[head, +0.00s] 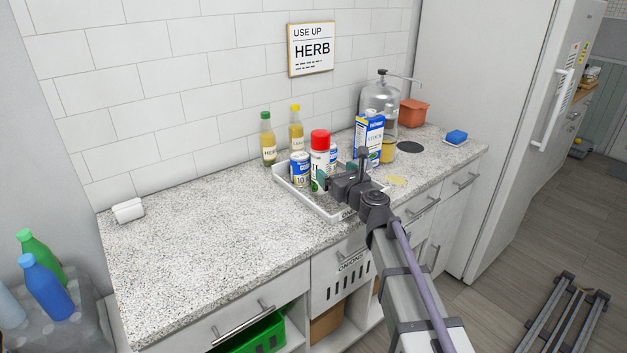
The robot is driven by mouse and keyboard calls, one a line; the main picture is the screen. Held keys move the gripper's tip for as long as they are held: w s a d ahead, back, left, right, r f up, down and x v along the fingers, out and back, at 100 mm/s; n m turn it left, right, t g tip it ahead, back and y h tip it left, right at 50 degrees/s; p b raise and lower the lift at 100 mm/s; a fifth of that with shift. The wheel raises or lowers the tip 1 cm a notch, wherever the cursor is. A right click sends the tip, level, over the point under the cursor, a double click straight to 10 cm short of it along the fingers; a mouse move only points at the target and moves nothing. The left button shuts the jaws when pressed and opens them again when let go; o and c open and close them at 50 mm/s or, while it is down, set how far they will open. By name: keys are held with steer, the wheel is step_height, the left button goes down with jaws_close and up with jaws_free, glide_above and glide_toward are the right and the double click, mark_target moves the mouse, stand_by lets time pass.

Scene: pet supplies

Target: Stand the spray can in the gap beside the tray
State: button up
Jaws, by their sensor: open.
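The spray can (319,160), white with a red cap, stands upright within the outline of the white tray (323,208) on the speckled counter. Its lower part is partly covered by my gripper, so I cannot tell exactly what its base rests on. My gripper (328,181) reaches in from the lower right and is open. Its fingers are close to the can's right side; I cannot tell if they touch it. A blue-and-white can (299,169) stands just left of the spray can, and another (333,158) is partly hidden behind it.
Two oil bottles (268,140) stand at the tray's back. A tall blue-and-white carton (369,139), a yellow jar (388,153), a glass dispenser (381,96) and an orange container (413,112) crowd the right. The counter left of the tray is mostly clear.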

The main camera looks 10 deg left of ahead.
mark_target(325, 161)
steer(key=x, duration=1)
steer(key=shift+w+d+r, duration=0.1)
steer(key=shift+w, duration=0.05)
